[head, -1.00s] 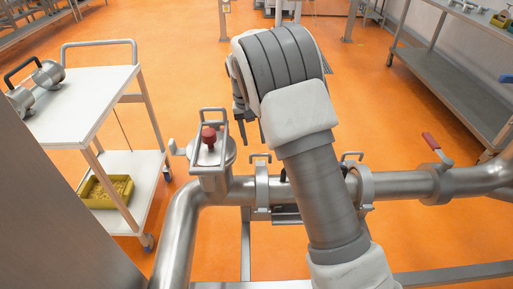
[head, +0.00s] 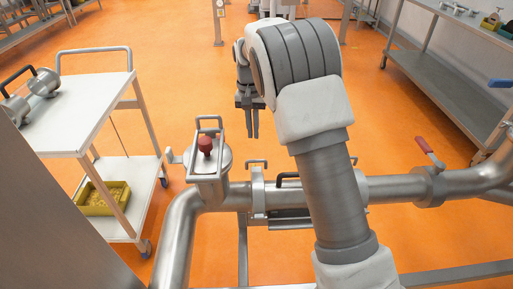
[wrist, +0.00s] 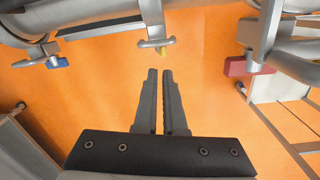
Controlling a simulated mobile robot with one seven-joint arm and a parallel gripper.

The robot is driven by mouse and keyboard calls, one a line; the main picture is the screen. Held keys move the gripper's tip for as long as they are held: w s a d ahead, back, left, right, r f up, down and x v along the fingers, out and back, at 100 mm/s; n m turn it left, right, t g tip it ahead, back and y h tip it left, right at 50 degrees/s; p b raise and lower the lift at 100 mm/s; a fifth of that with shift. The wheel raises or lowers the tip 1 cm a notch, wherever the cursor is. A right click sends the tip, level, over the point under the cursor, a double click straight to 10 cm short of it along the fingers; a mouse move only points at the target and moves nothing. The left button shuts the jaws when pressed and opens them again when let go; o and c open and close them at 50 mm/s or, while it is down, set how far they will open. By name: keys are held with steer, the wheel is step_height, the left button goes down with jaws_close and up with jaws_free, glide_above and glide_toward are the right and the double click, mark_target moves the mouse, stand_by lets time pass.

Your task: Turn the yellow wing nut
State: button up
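In the wrist view a small yellow piece (wrist: 157,43), which looks like the yellow wing nut, sits at the end of a grey stem beyond my fingertips. I cannot make out its wings at this size. In the head view I cannot find it; my arm covers part of the pipe. My gripper (wrist: 159,72) has its two dark fingers parallel with a narrow empty gap, apart from the yellow piece. In the head view my gripper (head: 252,136) points down, past the far side of the pipe.
A steel pipe (head: 400,187) runs across the front, with a clamp (head: 257,190) and a red-handled valve (head: 430,150). A vessel with a red knob (head: 205,146) stands left. A white cart (head: 75,110) is further left.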

steer(key=d+f+m+y, duration=0.1)
steer(key=d+m, duration=0.1)
steer(key=m, duration=0.1)
steer(key=d+f+m+y, duration=0.1)
steer(key=d+m, duration=0.1)
steer(key=d, duration=0.1)
steer(key=d+f+m+y+b, duration=0.1)
steer(key=d+m, duration=0.1)
steer(key=m, duration=0.1)
steer(key=shift+d+f+m+y, duration=0.25)
steer(key=shift+f+m+y, duration=0.05)
steer(key=shift+f+y, duration=0.1)
jaws_close()
steer(key=d+m+y, duration=0.2)
steer(key=d+m, duration=0.2)
steer(key=m, duration=0.2)
steer(key=shift+m+t+y, duration=0.3)
steer(key=shift+m+y, duration=0.1)
steer(key=b+x, duration=0.2)
steer(key=x, duration=0.2)
steer(key=a+b+x, duration=0.1)
steer(key=b+x, duration=0.1)
steer(key=x, duration=0.2)
steer(key=r+b+x, duration=0.1)
steer(key=b+x, duration=0.1)
steer(key=x, duration=0.3)
steer(key=shift+a, duration=0.3)
steer(key=shift+r, duration=0.1)
steer(key=shift+r, duration=0.1)
